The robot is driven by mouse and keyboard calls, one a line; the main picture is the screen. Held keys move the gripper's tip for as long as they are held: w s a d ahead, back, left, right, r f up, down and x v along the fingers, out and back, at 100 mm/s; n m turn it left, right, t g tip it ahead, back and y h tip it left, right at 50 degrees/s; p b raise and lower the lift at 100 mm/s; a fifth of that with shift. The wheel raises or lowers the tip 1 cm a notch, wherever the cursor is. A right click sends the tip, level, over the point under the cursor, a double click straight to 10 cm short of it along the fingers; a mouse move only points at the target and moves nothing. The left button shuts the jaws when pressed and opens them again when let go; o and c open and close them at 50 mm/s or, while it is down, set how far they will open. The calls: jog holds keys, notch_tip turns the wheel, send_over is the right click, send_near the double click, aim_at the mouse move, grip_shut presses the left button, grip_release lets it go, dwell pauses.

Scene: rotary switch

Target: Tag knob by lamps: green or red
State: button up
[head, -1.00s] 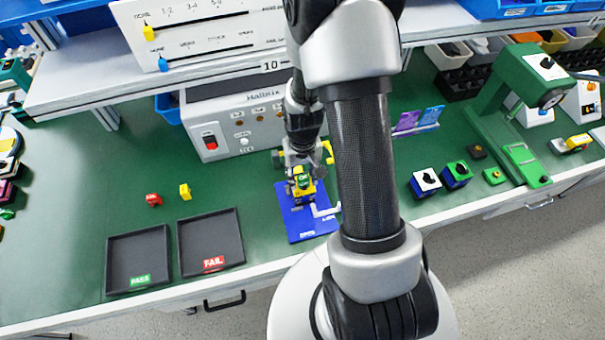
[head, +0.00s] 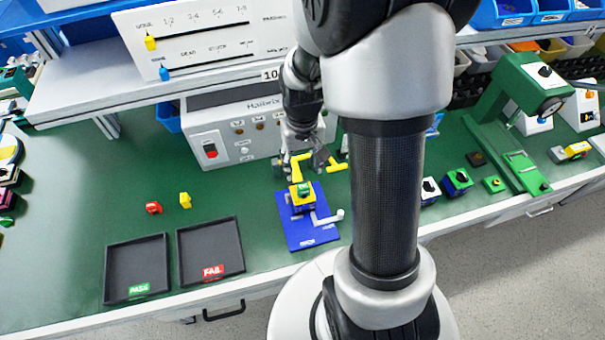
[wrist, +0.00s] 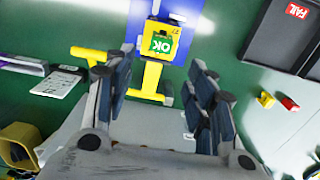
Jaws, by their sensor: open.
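A yellow rotary switch (head: 298,203) sits upright in a holder on the blue plate (head: 318,238). A green tag marked OK (head: 304,189) is on its top; it also shows in the wrist view (wrist: 160,44). My gripper (wrist: 158,88) is open and empty, behind the switch and apart from the tag. The tag covers the knob, so its pointer cannot be seen. The tester (head: 205,128) behind has several small round lamps (head: 238,131); I cannot tell for sure whether any is lit. A red tag (head: 153,207) lies on the bench.
Black trays marked PASS (head: 120,262) and FAIL (head: 193,238) are at the front left. A small yellow part (head: 185,200) lies behind them. Yellow clamp handles (head: 338,165) stand close to my gripper. A green press (head: 490,125) and other switches (head: 456,182) are on the right.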

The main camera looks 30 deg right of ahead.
notch_tip(320, 180, up, 2)
jog(key=shift+r, duration=0.15)
dwell(0.3)
notch_tip(320, 180, up, 9)
jog(key=p, duration=0.7)
jog(key=shift+r, duration=0.1)
